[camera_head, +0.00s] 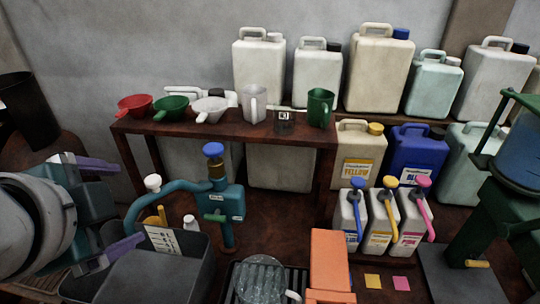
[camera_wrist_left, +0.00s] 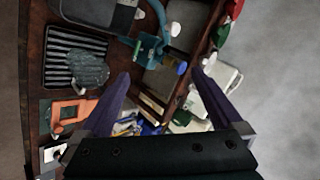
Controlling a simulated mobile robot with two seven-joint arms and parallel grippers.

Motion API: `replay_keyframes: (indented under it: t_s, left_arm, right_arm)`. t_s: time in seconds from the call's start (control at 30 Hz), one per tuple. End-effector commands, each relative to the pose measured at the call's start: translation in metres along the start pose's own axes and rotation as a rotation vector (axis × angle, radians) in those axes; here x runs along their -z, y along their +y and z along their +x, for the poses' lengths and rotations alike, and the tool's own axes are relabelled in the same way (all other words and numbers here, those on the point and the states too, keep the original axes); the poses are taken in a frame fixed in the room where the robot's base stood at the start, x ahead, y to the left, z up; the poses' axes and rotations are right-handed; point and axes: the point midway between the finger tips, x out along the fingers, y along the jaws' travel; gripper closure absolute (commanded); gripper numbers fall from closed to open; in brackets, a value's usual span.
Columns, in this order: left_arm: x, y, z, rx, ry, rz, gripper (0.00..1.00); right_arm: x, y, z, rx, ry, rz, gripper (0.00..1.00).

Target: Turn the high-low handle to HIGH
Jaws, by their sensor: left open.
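A teal tap fixture (camera_head: 229,200) stands on the bench with a curved pipe, a blue knob (camera_head: 213,149) on top and a small green handle (camera_head: 213,217) on its front. White labels sit on its body, but their text is too small to read. I cannot tell which part is the high-low handle. My left gripper (camera_head: 130,202) is open and empty, to the left of the fixture and apart from it. In the left wrist view the fixture (camera_wrist_left: 148,50) and its blue knob (camera_wrist_left: 182,68) lie beyond the open purple fingers (camera_wrist_left: 160,77). My right gripper is not in view.
A dark grey tub (camera_head: 190,275) stands below the pipe. A glass jug (camera_head: 262,277) and an orange device (camera_head: 330,262) are at the front. A wooden shelf (camera_head: 225,131) with funnels and jugs stands behind. Three bottles with coloured pumps (camera_head: 381,215) stand right.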

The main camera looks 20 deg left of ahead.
Motion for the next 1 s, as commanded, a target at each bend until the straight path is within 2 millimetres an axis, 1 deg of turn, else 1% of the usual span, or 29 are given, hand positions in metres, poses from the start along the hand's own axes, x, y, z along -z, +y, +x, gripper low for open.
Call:
replay_keyframes:
  t_s: [0.03,0.07,0.1,0.17,0.2,0.37,0.4,0.57,0.6,0.7,0.8,0.83,0.9,1.0]
  left_arm:
    - [-0.009,0.022,0.037,0.052,0.004,0.073,0.0]
    - [-0.011,0.024,0.048,0.086,0.007,0.121,0.0]
    - [-0.013,0.027,0.063,0.13,0.009,0.187,0.0]
    - [-0.015,0.032,0.084,0.194,0.011,0.288,0.0]
    - [-0.016,0.035,0.098,0.237,0.009,0.357,0.0]
    - [-0.019,0.053,0.149,0.401,-0.009,0.645,0.0]
    - [-0.019,0.058,0.162,0.441,-0.017,0.719,0.0]
    - [-0.017,0.084,0.21,0.589,-0.058,1.021,0.0]
    - [-0.016,0.092,0.222,0.624,-0.07,1.098,0.0]
    - [-0.013,0.112,0.249,0.706,-0.104,1.287,0.0]
    - [-0.01,0.128,0.271,0.772,-0.137,1.451,0.0]
    - [-0.008,0.132,0.275,0.789,-0.144,1.492,0.0]
    - [-0.006,0.14,0.285,0.82,-0.162,1.574,0.0]
    - [-0.004,0.146,0.291,0.847,-0.178,1.648,0.0]
  right_arm:
    - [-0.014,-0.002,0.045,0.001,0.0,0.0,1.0]
    - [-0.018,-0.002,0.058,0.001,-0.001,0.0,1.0]
    - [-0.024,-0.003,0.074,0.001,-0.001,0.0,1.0]
    - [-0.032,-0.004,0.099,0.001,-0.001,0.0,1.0]
    - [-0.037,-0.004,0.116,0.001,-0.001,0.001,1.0]
    - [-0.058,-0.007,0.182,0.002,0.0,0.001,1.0]
    - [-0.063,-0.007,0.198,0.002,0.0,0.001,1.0]
    - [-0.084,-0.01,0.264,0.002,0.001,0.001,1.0]
    - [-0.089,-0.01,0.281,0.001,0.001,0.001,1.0]
    - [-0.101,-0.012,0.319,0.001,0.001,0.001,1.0]
    - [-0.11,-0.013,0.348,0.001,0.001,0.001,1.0]
    - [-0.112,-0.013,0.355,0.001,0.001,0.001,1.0]
    - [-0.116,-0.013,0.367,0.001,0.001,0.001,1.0]
    - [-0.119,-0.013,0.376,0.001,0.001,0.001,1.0]
